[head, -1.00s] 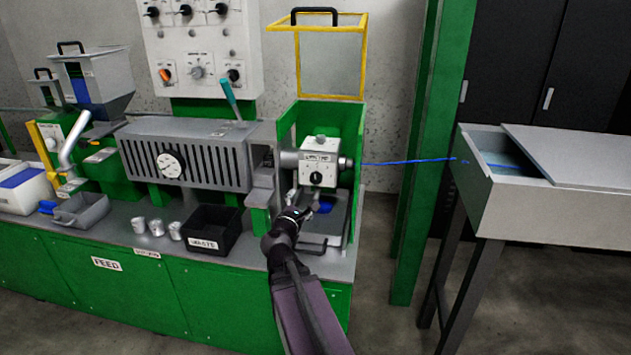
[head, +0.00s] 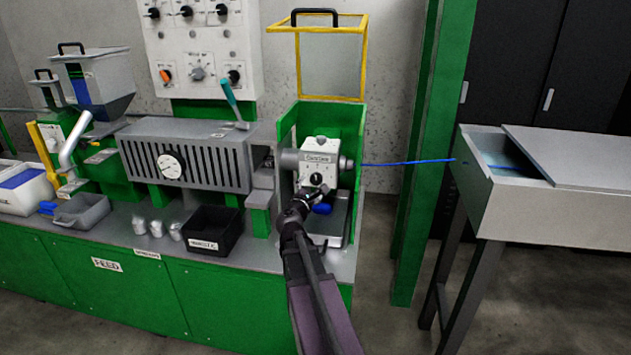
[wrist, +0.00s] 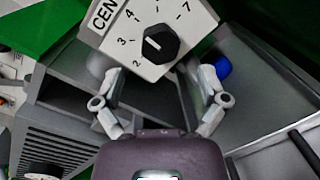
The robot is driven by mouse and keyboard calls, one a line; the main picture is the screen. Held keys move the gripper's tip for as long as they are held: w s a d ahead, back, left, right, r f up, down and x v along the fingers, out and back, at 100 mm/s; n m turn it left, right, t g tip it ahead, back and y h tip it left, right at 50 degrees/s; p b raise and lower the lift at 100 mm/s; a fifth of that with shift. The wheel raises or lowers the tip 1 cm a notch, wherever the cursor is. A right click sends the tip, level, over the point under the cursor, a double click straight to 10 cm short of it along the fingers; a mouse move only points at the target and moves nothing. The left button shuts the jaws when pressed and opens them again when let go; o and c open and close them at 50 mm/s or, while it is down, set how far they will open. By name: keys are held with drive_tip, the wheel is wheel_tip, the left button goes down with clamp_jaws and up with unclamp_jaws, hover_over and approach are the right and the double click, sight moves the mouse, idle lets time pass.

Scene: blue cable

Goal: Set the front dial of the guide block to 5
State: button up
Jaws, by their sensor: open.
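The guide block (head: 320,159) is a white box in the green housing, with a blue cable (head: 405,163) running out of its right side. Its front dial (head: 316,178) is a black knob on the white face. In the wrist view the dial (wrist: 160,45) has a white mark pointing up-left, toward the 3 and 4 side; the exact setting is hard to tell. My gripper (wrist: 160,76) is open and empty. Its fingers are spread wide below the dial, one to each side, apart from it. In the head view my gripper (head: 313,196) is just below and in front of the block.
A blue object (head: 322,208) lies on the grey tray below the block. The yellow-framed guard (head: 331,65) stands raised above. A black bin (head: 214,231) and several metal cups stand to the left. The green post (head: 425,150) is to the right.

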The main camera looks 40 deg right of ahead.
sight(315, 180)
drive_tip(key=shift+x, duration=2.55)
drive_tip(key=c, duration=1.1)
